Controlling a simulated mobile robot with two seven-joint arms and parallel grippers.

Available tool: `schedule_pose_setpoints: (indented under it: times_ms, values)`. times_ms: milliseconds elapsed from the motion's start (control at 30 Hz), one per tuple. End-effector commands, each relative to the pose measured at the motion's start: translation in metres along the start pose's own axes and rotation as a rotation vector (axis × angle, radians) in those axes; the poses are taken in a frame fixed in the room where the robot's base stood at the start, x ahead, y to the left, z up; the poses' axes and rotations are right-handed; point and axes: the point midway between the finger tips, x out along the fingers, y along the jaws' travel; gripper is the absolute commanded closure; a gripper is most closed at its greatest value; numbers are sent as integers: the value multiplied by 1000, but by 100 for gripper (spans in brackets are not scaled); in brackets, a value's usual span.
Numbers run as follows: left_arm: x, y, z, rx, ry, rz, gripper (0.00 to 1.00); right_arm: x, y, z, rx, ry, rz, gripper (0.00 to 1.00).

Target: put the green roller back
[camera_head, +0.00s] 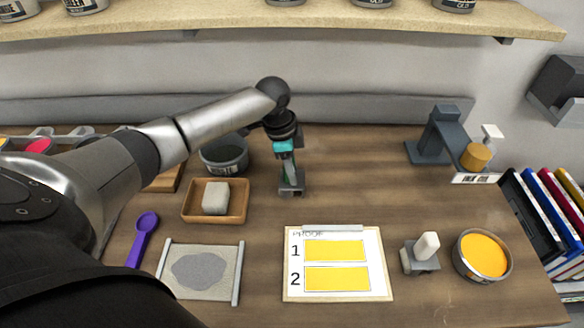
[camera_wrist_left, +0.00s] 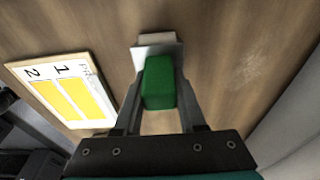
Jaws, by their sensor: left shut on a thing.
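My left gripper (camera_head: 291,176) points down over the middle of the table, behind the proof card. In the left wrist view it is shut on a green block-like part (camera_wrist_left: 160,85), which I take to be the green roller's handle. A grey plate with a pale edge (camera_wrist_left: 157,50) shows just beyond the green part, and a grey base (camera_head: 293,188) shows under the fingers in the head view. I cannot tell whether the base touches the table. A dark blue-grey stand (camera_head: 437,140) with an ochre roller (camera_head: 475,156) in front stands at the back right. My right gripper is not in view.
The proof card (camera_head: 336,235) bears two yellow patches. A white-handled tool (camera_head: 424,252) and a yellow ink tub (camera_head: 483,256) stand right of it. A wooden tray (camera_head: 187,215), a dark pot (camera_head: 224,154) and a purple spoon (camera_head: 142,240) lie left.

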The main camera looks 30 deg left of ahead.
Motion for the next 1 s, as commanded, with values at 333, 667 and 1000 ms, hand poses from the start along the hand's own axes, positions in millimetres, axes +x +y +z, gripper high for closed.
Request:
schedule_pose_setpoints:
  times_ms: [333,667,1000]
  values:
    - [13,2,4,0,-9,4,100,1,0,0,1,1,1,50]
    - [14,3,6,-1,-13,8,30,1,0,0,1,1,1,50]
    - [11,4,5,-1,-13,13,30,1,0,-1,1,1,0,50]
